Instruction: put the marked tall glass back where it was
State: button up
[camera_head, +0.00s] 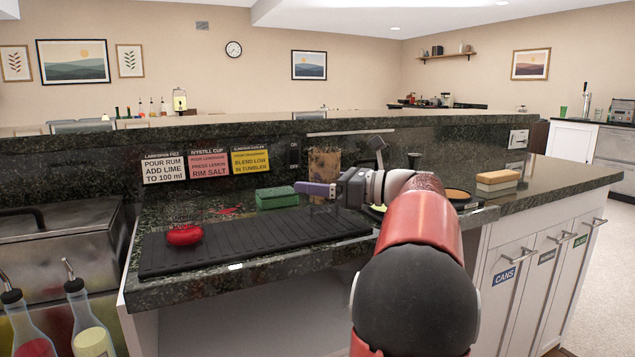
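My gripper (316,189) reaches in from the right over the back of the black ribbed bar mat (235,251). It shows side-on with a purplish tip pointing left. Whether its fingers are open or shut, and whether they hold anything, cannot be made out. A brownish, speckled upright object (323,161) stands just behind the gripper against the dark back panel. I cannot tell whether it is a glass. No tall glass with a clear mark can be picked out. My arm hides part of the counter to the right of the mat.
A red rounded object (184,235) sits at the mat's left end. A green block (277,197) lies behind the mat. Recipe cards (208,165) line the back panel. A yellow-topped block (497,180) sits on the right counter. Bottles (88,321) stand at lower left.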

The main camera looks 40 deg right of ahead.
jog(key=shift+r, duration=0.1)
jog(key=shift+s+d, duration=0.2)
jog(key=shift+s, duration=0.05)
jog(key=v, duration=1.1)
jog(key=shift+s+d, duration=0.15)
jog(key=shift+s, duration=0.05)
